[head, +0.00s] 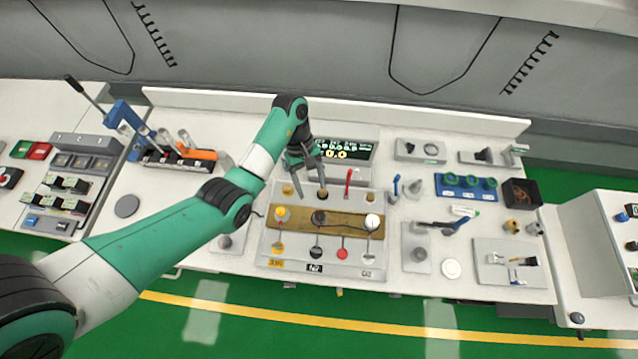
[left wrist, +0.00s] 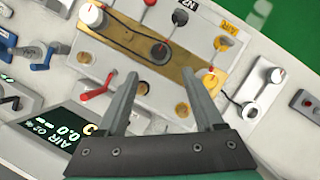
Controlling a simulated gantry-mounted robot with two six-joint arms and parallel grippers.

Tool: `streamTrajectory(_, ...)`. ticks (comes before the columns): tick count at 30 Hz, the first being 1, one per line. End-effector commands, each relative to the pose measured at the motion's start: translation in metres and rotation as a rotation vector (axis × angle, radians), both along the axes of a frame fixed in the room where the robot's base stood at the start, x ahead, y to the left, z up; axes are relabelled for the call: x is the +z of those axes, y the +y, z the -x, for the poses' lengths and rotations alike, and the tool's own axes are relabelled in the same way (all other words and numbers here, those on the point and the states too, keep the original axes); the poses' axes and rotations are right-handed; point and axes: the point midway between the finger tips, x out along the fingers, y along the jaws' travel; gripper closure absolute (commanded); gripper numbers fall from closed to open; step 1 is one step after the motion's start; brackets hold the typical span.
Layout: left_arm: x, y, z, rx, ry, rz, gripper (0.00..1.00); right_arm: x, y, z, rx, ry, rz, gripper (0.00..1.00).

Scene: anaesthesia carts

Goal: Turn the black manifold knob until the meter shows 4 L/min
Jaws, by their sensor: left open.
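The manifold (head: 262,248) is a light panel with a brass-coloured strip and yellow, black and white knobs. The black knob (head: 319,217) sits in the middle; in the left wrist view it (left wrist: 160,53) lies just beyond my fingertips. The yellow knob (head: 281,213) and white knob (head: 372,221) flank it. The meter (head: 345,152) is a dark display behind the manifold, reading 0.0; it also shows in the left wrist view (left wrist: 58,138). My left gripper (head: 309,193) is open and empty above the back of the manifold, apart from the black knob. My right gripper is not in view.
A red lever (head: 348,183) stands upright behind the strip, right of my gripper. A tool rack (head: 170,158) is at the left and a blue holder (head: 466,187) at the right. Another cart (head: 600,225) stands at the far right.

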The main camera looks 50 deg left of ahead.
Motion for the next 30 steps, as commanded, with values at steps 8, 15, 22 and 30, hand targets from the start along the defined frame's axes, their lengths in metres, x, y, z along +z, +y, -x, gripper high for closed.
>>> streamTrajectory(8,-0.038,-0.016,0.003,-0.002,0.001,0.002,0.31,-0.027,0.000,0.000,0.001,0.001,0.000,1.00)
streamTrajectory(15,-0.085,-0.036,0.007,-0.002,0.000,0.000,0.31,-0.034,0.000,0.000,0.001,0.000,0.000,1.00)
streamTrajectory(22,-0.104,-0.044,0.008,0.000,-0.002,-0.001,0.31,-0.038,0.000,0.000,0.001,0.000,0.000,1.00)
streamTrajectory(30,-0.105,-0.044,0.008,-0.001,-0.004,0.000,0.36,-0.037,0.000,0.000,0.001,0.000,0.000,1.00)
